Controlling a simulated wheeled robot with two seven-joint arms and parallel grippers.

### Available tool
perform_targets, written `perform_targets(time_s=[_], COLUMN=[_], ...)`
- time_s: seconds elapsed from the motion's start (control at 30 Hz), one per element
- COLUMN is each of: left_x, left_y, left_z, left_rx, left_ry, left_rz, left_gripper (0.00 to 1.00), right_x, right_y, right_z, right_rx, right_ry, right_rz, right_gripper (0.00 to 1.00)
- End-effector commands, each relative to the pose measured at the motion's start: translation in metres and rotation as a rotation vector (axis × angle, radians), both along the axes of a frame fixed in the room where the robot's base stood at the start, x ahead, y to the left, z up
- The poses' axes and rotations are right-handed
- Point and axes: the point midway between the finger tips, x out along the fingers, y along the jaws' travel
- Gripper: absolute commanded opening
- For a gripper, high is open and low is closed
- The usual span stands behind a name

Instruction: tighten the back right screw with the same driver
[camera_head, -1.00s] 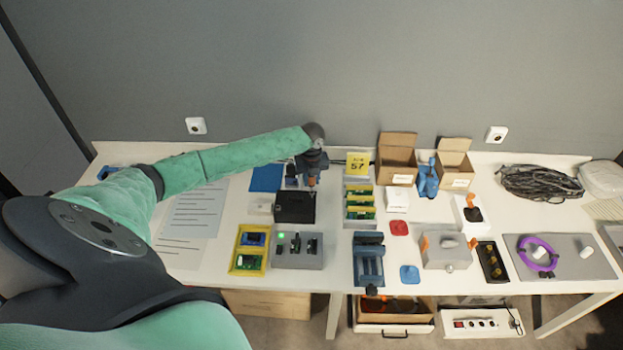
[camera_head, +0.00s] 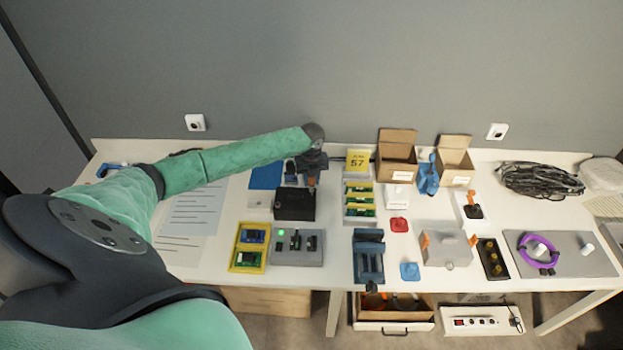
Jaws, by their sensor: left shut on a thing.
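My left gripper (camera_head: 311,172) is at the end of the green-sleeved arm that comes in from the left. It points down over the back right part of a black box (camera_head: 295,205). It is shut on a small orange-handled tool, the driver (camera_head: 311,182), held upright. The driver's tip and the screw under it are too small and too covered to make out. I cannot tell whether the tip touches the screw. My right gripper is not in view.
A grey block with a green light (camera_head: 297,258) and a yellow tray of boards (camera_head: 249,258) stand in front. A rack of green boards (camera_head: 360,222) and a yellow "57" sign (camera_head: 358,161) are close on the right. A blue vise (camera_head: 368,262) stands at the front.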

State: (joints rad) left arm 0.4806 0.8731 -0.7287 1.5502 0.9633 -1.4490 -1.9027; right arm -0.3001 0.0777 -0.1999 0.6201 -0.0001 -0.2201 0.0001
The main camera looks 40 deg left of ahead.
Motion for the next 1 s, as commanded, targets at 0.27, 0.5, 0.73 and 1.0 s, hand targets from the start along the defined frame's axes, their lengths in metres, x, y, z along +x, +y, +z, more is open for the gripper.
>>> perform_targets(time_s=[0.27,0.5,0.73,1.0], left_x=[-0.001,-0.001,-0.001,-0.001], left_y=[0.001,0.001,0.002,0.002], left_z=[0.002,0.0,0.0,0.006], left_rx=[0.001,0.002,0.003,0.003], left_ry=[0.002,0.001,0.001,0.001], left_rz=[0.073,0.155,0.162,0.162], left_gripper=[0.01,0.01,0.01,0.01], right_x=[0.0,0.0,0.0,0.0], right_y=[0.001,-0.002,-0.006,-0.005], right_z=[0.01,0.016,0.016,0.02], right_rx=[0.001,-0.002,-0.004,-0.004], right_ry=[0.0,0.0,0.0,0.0], right_rz=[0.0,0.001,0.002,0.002], right_gripper=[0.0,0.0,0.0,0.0])
